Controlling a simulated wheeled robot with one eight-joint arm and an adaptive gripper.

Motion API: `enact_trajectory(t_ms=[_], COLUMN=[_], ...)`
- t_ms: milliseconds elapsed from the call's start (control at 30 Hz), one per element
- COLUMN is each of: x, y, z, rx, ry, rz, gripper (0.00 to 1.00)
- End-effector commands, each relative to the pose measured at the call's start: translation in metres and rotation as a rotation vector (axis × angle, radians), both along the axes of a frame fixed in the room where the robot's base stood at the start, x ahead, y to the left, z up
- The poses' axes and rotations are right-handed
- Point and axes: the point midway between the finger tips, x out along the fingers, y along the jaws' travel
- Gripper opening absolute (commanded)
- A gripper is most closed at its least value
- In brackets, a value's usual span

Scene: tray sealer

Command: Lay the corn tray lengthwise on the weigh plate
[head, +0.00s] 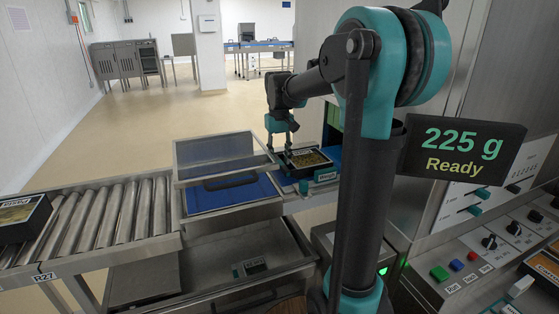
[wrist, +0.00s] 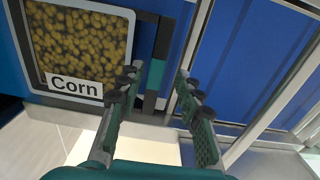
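The corn tray (head: 308,159) is a black tray with a clear top over yellow corn. In the head view it lies on a narrow blue surface just right of the hinged clear guard. In the wrist view the tray (wrist: 80,45) fills the upper left, its Corn label toward the near edge. My gripper (head: 283,139) hangs by the tray's left end. The display (head: 461,151) reads 225 g, Ready.
A clear guard (head: 222,150) with a dark handle stands over a blue plate (head: 235,195). Another black tray (head: 22,216) lies on the roller conveyor (head: 110,213) at left. The control panel (head: 470,265) is at right. A steel bin (head: 210,265) sits below.

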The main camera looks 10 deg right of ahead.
Motion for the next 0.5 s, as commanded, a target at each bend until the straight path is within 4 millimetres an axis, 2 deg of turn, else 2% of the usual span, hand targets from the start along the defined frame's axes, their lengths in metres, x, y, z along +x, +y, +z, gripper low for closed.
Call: enact_trajectory(t_ms=[300,500], x=[0.000,0.000], y=[0.001,0.001], z=[0.062,0.096], rx=[0.000,0.000], ry=[0.000,0.000], rz=[0.000,0.000], gripper=[0.35,0.35])
